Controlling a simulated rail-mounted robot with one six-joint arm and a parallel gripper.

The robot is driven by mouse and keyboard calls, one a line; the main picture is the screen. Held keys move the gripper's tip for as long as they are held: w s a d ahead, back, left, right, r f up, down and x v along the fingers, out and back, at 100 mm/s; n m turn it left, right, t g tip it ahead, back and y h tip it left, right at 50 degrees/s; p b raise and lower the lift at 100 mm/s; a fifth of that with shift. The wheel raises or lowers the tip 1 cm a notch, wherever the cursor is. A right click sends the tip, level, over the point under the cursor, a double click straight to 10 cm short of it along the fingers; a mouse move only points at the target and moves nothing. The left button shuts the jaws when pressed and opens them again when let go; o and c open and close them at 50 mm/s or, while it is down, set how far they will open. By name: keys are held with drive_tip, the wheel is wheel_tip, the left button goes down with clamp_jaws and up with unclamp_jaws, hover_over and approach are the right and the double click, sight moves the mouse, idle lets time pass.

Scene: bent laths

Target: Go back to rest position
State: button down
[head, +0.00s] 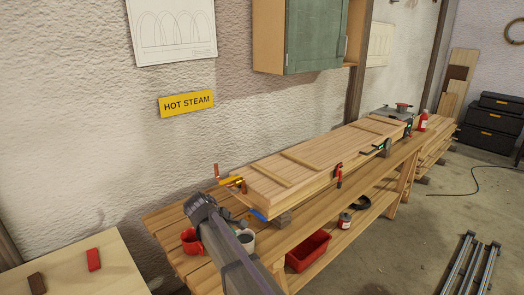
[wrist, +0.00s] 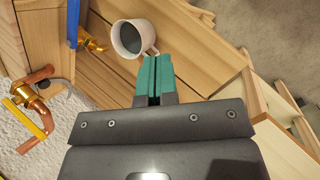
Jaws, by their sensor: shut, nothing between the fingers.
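My gripper (wrist: 154,78) shows in the wrist view with its two green fingers together and nothing between them. A white mug (wrist: 134,38) with dark contents stands on the slatted bench just beyond the fingertips. In the head view my arm reaches over the near end of the workbench (head: 166,224), and my fingers are hidden there. The white mug (head: 246,241) shows partly beside my arm, and a red mug (head: 191,241) stands on its other side.
A long wooden steam box (head: 300,165) lies on the bench, with brass pipe fittings (wrist: 35,100) at its near end. A red bin (head: 308,250) sits on the lower shelf. A separate wooden table (head: 70,275) is at the lower left. Open floor lies to the right.

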drive_tip(key=s+d+m+g+y, duration=0.1)
drive_tip(key=s+d+m, duration=0.4)
drive_tip(key=d, duration=0.5)
drive_tip(key=s+d+f+m+g+y, duration=0.1)
drive_tip(key=s+d+m+y, duration=0.1)
drive_tip(key=s+d+m, duration=0.4)
drive_tip(key=s+d+f+m+g+y, duration=0.1)
drive_tip(key=s+d+m, duration=0.4)
drive_tip(key=s+d, duration=0.5)
drive_tip(key=d+y, duration=0.1)
drive_tip(key=d, duration=0.5)
drive_tip(key=shift+g, duration=0.3)
drive_tip(key=shift+f, duration=0.1)
